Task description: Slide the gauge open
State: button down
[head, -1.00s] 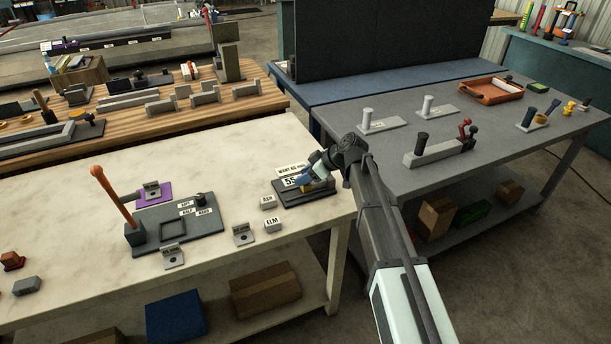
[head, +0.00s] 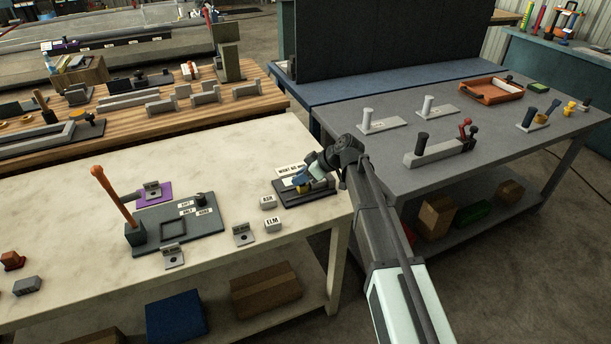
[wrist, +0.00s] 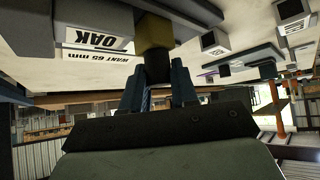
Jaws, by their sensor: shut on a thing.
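The gauge (head: 293,200) is a dark flat base with a slide near the right end of the pale table, partly hidden by my gripper. My gripper (head: 301,180) is over it, coming in from the right. In the wrist view, its two blue fingers (wrist: 157,88) are shut on a dark knob (wrist: 157,68) below a yellow block (wrist: 154,33). A card reading "WANT 65 mm" (wrist: 100,54) and an "OAK" label (wrist: 100,40) show beside it, upside down. I cannot read a gauge value now.
Small blocks marked "ASH" (head: 268,202) and "ELM" (head: 273,225) stand just in front of the gauge. A dark board with an orange lever (head: 112,195) is to the left. A grey table (head: 470,165) stands to the right.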

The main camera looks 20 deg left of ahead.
jog(key=shift+s+a, duration=0.85)
jog(key=c, duration=0.9)
grip_release()
jog(key=v, duration=1.4)
jog(key=shift+f, duration=0.1)
